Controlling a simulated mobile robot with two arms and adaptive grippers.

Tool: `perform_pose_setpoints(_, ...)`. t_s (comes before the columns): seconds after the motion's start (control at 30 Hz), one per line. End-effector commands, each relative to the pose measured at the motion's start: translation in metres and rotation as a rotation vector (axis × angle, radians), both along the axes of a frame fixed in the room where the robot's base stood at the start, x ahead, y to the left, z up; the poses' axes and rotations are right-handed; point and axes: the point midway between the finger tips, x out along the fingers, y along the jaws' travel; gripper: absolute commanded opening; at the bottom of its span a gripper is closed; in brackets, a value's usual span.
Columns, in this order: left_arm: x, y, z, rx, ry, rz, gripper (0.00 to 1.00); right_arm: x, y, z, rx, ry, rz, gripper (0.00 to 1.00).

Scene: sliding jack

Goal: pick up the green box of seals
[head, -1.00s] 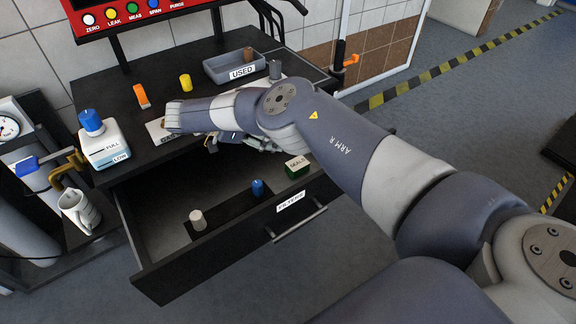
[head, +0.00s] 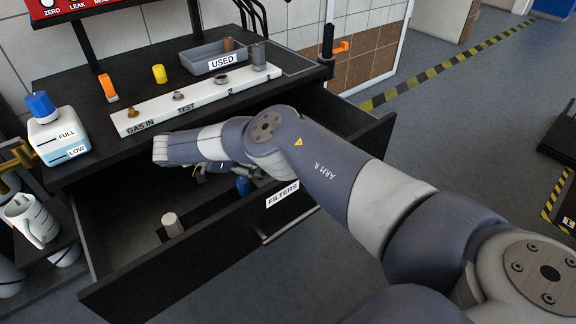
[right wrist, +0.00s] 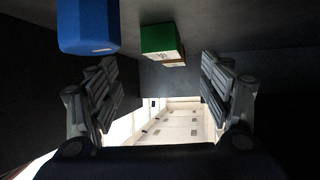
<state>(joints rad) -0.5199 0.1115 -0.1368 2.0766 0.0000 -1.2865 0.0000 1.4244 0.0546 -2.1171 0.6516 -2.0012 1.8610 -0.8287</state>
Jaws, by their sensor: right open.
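The green box of seals (right wrist: 160,38) shows in the right wrist view at top centre, with a pale label on its lower part. It appears beyond the fingertips, between the lines of the two fingers and apart from them. My right gripper (right wrist: 155,72) is open with nothing between its fingers. In the head view my right gripper (head: 222,170) is low over the open drawer (head: 140,205), partly covered by my arm. The green box is hidden there behind my arm. My left gripper is not in view.
A white cylinder (head: 171,224) stands further left. The bench above holds a labelled white block (head: 150,117) and a USED tray (head: 195,63).

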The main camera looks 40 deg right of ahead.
Motion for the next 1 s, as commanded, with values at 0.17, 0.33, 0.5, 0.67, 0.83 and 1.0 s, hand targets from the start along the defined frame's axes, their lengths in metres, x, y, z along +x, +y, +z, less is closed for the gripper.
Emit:
perform_pose_setpoints(0.17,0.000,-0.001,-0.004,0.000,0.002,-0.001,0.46,-0.003,-0.025,-0.013,-0.001,0.001,-0.002,0.73)
perform_pose_setpoints(0.33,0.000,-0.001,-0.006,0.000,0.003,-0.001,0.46,-0.004,-0.034,-0.018,0.000,0.000,-0.001,0.73)
perform_pose_setpoints(0.5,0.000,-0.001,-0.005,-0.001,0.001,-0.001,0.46,-0.004,-0.049,-0.024,0.000,0.001,-0.002,0.73)
perform_pose_setpoints(0.67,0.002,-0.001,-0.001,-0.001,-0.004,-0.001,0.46,-0.005,-0.072,-0.035,0.000,0.001,-0.002,0.73)
perform_pose_setpoints(0.83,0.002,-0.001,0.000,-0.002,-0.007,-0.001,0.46,-0.006,-0.080,-0.040,0.001,0.000,0.000,0.73)
perform_pose_setpoints(1.0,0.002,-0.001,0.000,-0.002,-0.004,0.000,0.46,-0.006,-0.080,-0.039,0.001,0.000,0.000,0.66)
